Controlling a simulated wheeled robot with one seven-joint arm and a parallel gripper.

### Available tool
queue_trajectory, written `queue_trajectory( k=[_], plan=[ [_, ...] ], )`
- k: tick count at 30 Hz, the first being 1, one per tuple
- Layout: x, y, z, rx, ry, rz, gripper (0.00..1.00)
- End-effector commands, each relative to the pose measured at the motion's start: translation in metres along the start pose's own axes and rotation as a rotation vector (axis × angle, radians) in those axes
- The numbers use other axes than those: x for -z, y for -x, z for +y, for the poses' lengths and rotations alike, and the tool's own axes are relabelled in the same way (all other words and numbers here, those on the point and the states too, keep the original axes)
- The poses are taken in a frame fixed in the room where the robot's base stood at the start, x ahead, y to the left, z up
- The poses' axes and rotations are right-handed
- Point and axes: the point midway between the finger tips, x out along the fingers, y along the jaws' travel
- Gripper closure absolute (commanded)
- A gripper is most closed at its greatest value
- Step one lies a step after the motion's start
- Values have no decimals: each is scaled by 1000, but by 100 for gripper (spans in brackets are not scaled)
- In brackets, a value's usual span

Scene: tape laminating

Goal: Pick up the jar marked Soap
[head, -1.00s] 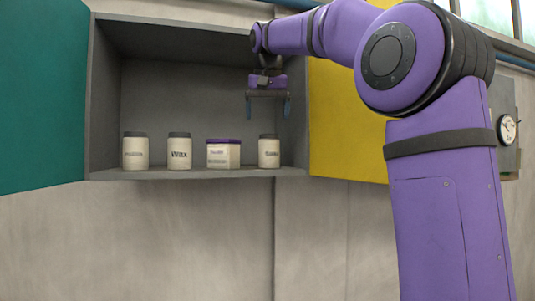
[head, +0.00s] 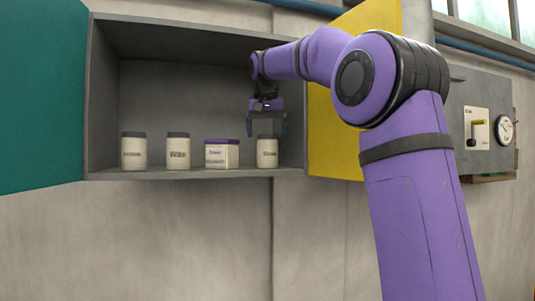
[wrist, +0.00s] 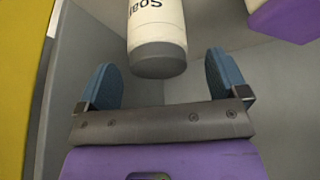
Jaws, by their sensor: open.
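The Soap jar (head: 267,153) is a cream jar with a dark grey lid, upright at the right end of the cabinet shelf. Its label is too small to read in the head view, but the wrist view shows part of the word "Soap" on the jar (wrist: 157,25). My gripper (head: 267,128) is open and points down just above this jar. In the wrist view the jar's lid lies between the two blue fingers, near their tips, with a gap on each side.
A cream box with a purple lid (head: 222,155) stands close to the left of the jar. Two more lidded jars (head: 178,153) (head: 133,153) stand further left. The cabinet's side wall (head: 293,110) and open yellow door (head: 330,135) are to the right.

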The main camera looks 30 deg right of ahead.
Motion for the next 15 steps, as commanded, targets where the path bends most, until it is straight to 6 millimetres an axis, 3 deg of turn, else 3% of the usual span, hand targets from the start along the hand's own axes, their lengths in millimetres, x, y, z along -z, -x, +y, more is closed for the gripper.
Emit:
queue_trajectory(
  k=[6, 15],
  plan=[
    [-3, -30, 1, -1, -1, -2, 8],
    [-3, -38, 0, 0, 0, 0, 8]
  ],
)
